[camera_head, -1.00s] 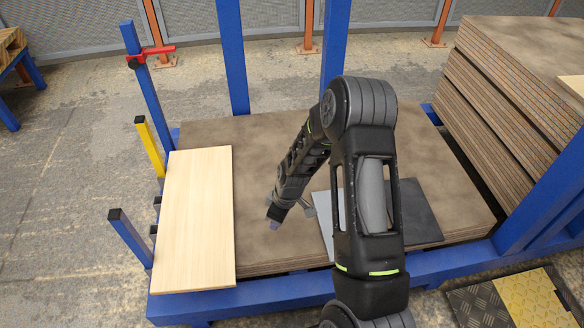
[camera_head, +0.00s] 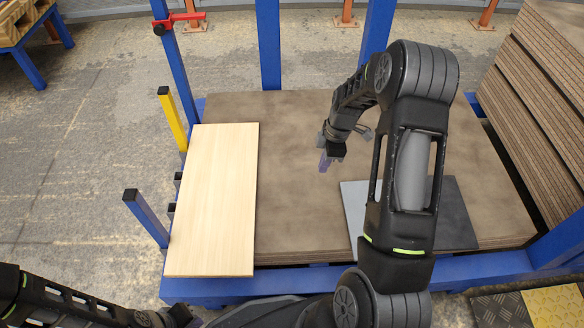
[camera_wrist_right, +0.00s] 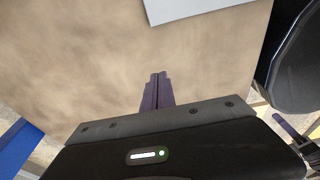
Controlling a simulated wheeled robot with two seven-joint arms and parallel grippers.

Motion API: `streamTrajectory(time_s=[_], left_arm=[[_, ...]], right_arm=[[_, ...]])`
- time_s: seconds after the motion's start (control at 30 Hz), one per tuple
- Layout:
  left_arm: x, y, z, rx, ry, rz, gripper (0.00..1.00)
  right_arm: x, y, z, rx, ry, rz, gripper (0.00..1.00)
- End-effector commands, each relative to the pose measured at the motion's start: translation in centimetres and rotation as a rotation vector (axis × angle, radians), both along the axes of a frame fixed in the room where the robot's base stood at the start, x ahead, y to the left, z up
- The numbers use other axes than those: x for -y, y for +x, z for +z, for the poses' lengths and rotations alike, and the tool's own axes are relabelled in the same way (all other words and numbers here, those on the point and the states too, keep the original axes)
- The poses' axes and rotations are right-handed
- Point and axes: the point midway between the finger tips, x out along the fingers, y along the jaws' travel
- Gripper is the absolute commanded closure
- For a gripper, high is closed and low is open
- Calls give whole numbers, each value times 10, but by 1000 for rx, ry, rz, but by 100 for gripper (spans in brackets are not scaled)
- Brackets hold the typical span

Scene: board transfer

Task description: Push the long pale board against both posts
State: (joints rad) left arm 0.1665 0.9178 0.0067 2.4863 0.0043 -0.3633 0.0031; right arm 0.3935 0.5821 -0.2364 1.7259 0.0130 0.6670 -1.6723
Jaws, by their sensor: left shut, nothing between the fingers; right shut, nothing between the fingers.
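The long pale board (camera_head: 212,200) lies flat along the left side of the brown stack in the head view. Its left edge runs close beside a yellow post (camera_head: 172,118) and a short blue post (camera_head: 146,217) with black caps. I cannot tell whether it touches either. My right gripper (camera_head: 324,162) is shut and empty over the brown sheet, right of the board and apart from it. Its purple fingers (camera_wrist_right: 157,90) are together in the right wrist view. My left gripper (camera_head: 194,321) is shut at the bottom edge, below the board's near end, partly cut off.
The brown stack (camera_head: 290,215) sits in a blue frame. A grey and dark sheet (camera_head: 458,215) lies on it, partly behind my right arm. A tall blue post carries a red clamp (camera_head: 180,22). Stacked brown boards (camera_head: 535,100) stand at the right.

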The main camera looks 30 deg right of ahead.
Motion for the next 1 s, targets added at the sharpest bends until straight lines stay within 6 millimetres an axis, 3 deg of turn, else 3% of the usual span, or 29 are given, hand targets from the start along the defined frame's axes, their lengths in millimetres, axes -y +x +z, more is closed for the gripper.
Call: streamTrajectory(time_s=[0.37, 1.0], left_arm=[[0, 1, -5, 2, 0, 2, 100], [-1, 5, -24, 12, 4, 8, 100]], right_arm=[[-2, 1, -8, 0, 0, -1, 100], [-10, 5, -38, -1, 0, 0, 100]])
